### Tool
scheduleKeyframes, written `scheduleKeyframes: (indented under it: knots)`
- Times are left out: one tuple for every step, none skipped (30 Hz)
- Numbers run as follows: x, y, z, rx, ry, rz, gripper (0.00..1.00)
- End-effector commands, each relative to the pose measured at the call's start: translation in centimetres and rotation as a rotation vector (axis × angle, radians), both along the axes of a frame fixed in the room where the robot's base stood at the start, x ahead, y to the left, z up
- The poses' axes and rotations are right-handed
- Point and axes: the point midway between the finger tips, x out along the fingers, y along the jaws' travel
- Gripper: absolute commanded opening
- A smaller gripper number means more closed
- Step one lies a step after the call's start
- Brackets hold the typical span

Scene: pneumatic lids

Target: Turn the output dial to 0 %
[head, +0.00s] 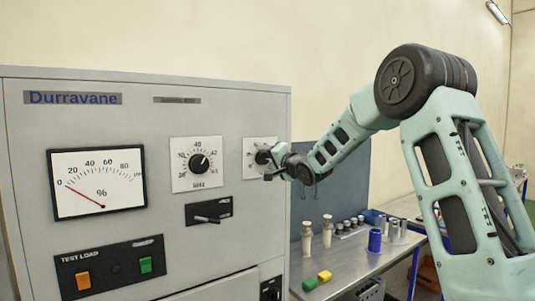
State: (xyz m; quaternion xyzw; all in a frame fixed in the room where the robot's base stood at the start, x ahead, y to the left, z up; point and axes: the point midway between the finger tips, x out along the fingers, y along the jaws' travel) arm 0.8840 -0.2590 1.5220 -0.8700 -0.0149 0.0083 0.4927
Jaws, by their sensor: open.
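The grey cabinet marked Durravane (140,103) fills the left. Its % meter (98,183) has a red needle resting close to the 0 mark at the left of the scale. A black dial (199,162) on a white plate is labelled kHz. To its right, a second dial (261,157) on a white plate is partly hidden by my gripper (271,157), so its label and pointer cannot be read. My gripper is open, with its fingers at this second dial; I cannot tell whether they touch it.
A black lever (208,219) sticks out below the kHz dial. Orange (83,281) and green (145,265) switches sit below the meter. To the right, a metal bench (345,262) holds bottles, a blue can (375,240) and small blocks.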

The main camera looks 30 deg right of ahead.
Motion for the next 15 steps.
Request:
scheduleKeyframes:
  knots:
    - [0.40, 0.05, 0.15, 0.000, 0.001, 0.001, 0.59]
    - [0.56, 0.04, 0.10, -0.001, 0.000, 0.001, 0.59]
    - [0.72, 0.05, 0.03, -0.001, 0.001, 0.000, 0.59]
    - [0.80, 0.04, 0.00, -0.001, 0.001, 0.000, 0.59]
    - [0.87, 0.03, -0.02, -0.001, 0.001, -0.001, 0.59]
    - [0.91, 0.02, -0.03, -0.001, 0.001, -0.001, 0.59]
    - [0.93, 0.03, -0.04, -0.001, 0.000, 0.000, 0.59]
    - [0.93, 0.03, -0.04, -0.001, 0.000, 0.000, 0.59]
    - [0.92, 0.02, -0.05, -0.001, 0.000, 0.000, 0.59]
    - [0.92, 0.03, -0.06, -0.001, 0.000, 0.000, 0.59]
    - [0.91, 0.03, -0.06, -0.001, 0.000, 0.000, 0.59]
    - [0.91, 0.03, -0.06, -0.001, 0.000, 0.000, 0.59]
    - [0.90, 0.03, -0.06, -0.001, 0.000, 0.000, 0.53]
    - [0.90, 0.04, -0.06, -0.001, 0.000, 0.000, 0.45]
    - [0.90, 0.04, -0.05, -0.001, 0.000, 0.000, 0.34]
